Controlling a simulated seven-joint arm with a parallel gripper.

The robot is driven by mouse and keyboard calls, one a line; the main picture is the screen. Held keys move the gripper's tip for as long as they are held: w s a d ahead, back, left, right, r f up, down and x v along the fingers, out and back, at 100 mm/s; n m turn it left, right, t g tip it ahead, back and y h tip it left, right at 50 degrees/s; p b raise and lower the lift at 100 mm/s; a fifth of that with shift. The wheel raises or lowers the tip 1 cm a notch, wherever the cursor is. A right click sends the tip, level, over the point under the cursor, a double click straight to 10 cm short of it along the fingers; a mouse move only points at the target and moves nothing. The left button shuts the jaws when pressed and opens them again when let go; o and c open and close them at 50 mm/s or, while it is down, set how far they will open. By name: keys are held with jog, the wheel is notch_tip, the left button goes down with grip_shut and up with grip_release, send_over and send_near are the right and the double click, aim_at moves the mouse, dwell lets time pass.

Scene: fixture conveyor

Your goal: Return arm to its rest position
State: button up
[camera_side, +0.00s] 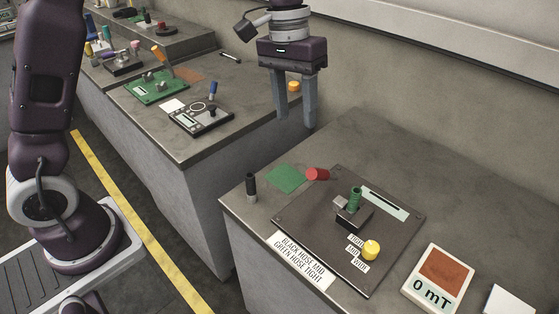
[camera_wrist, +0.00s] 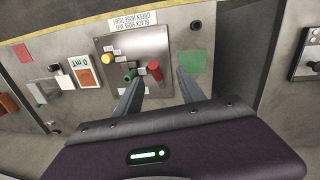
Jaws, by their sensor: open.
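My gripper (camera_side: 296,121) hangs above the back-left of the near bench, fingers apart and pointing down, with nothing between them. In the wrist view its fingers (camera_wrist: 161,80) reach over the bench, well apart. The green hose (camera_side: 355,198) stands upright at a small grey clamp block on the dark fixture plate (camera_side: 310,232); it also shows in the wrist view (camera_wrist: 130,75). The black hose (camera_side: 251,187) stands upright at the bench's left edge. A yellow knob (camera_side: 371,249) sits beside the TIGHT, MID and WIDE labels.
A red cylinder (camera_side: 318,174) lies by a green square (camera_side: 286,178). A meter reading 0 mT (camera_side: 438,277) and a white block (camera_side: 509,300) are at right. A card (camera_side: 303,260) reads BLACK HOSE MID, GREEN HOSE TIGHT. The farther bench (camera_side: 230,110) holds several small items.

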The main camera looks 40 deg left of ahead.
jog(key=s+a+r+t, duration=0.2)
jog(key=s+a+r, duration=0.1)
jog(key=s+r, duration=0.55)
jog(key=s+a+f+t+y, duration=0.1)
jog(key=s+a+f+t, duration=0.1)
jog(key=s, duration=0.6)
jog(key=s+a+f+m+t, duration=0.1)
jog(key=s, duration=0.7)
jog(key=shift+s+a+f+t+y, duration=0.15)
jog(key=shift+a+f+t+y, duration=0.2)
jog(key=shift+f+t+y, duration=0.05)
